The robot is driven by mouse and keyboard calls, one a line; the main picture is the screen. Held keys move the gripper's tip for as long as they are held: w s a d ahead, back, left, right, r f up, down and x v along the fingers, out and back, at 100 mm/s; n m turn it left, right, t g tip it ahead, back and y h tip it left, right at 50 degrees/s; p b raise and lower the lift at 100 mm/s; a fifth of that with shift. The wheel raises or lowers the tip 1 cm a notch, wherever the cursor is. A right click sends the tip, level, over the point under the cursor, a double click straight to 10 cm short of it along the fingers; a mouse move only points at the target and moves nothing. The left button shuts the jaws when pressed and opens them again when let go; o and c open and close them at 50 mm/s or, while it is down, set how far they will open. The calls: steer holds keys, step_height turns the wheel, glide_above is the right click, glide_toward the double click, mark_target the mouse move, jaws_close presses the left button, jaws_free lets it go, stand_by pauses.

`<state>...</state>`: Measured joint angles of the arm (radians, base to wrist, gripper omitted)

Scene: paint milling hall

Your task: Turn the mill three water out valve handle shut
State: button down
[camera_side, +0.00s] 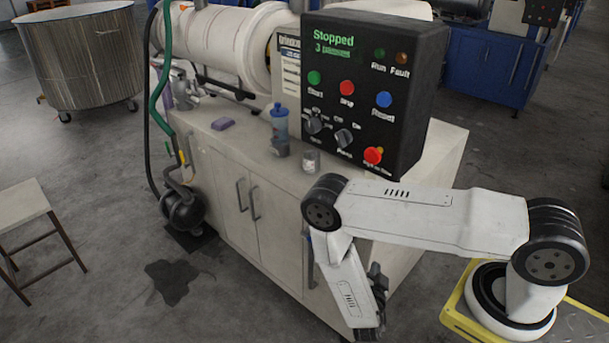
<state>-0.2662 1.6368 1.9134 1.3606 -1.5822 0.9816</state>
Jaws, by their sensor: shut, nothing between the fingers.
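The mill is a white horizontal cylinder (225,42) on a pale cabinet (225,160), with a black control panel (372,95) reading "Stopped" and "3". At its left end, a green hose (160,90) and a black hose (147,100) run down to a dark pump (184,208). A small yellow valve handle (183,156) sits by the hoses above the pump; its label and exact angle are too small to tell. My gripper (377,274) is at the lower right, in front of the cabinet, shut and empty, far from the hoses.
A dark wet patch (172,280) marks the open floor.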

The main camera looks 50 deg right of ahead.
steer(key=w+a+f+n+g+y, duration=0.1)
steer(key=w+a+f+n+y, duration=0.3)
steer(key=w+y, duration=0.35)
steer(key=w+a+f+n+g+y, duration=0.2)
steer(key=w+a+n+y, duration=0.35)
steer(key=w, duration=0.25)
steer(key=d+r+n+g, duration=0.7)
steer(key=d+r+n, duration=0.2)
steer(key=r+n, duration=0.3)
steer(key=shift+y, duration=0.4)
steer(key=shift+s+a+f, duration=0.1)
steer(key=shift+s+f, duration=0.05)
steer(key=shift+f, duration=0.7)
steer(key=shift+s+a+f, duration=0.1)
steer(key=shift+f, duration=0.7)
steer(key=shift+s+a+f, duration=0.1)
steer(key=shift+s+f, duration=0.05)
steer(key=shift+f, duration=0.7)
steer(key=shift+f, duration=0.15)
steer(key=shift+s+d+r+x, duration=0.1)
steer(key=shift+s+x, duration=0.3)
steer(key=shift+x, duration=1.7)
steer(key=shift+s+d+r+x, duration=0.1)
steer(key=shift+s+x, duration=0.35)
steer(key=shift+x, duration=1.65)
steer(key=shift+s+d+r+x, duration=0.1)
steer(key=shift+s+x, duration=0.3)
steer(key=shift+x, duration=1.7)
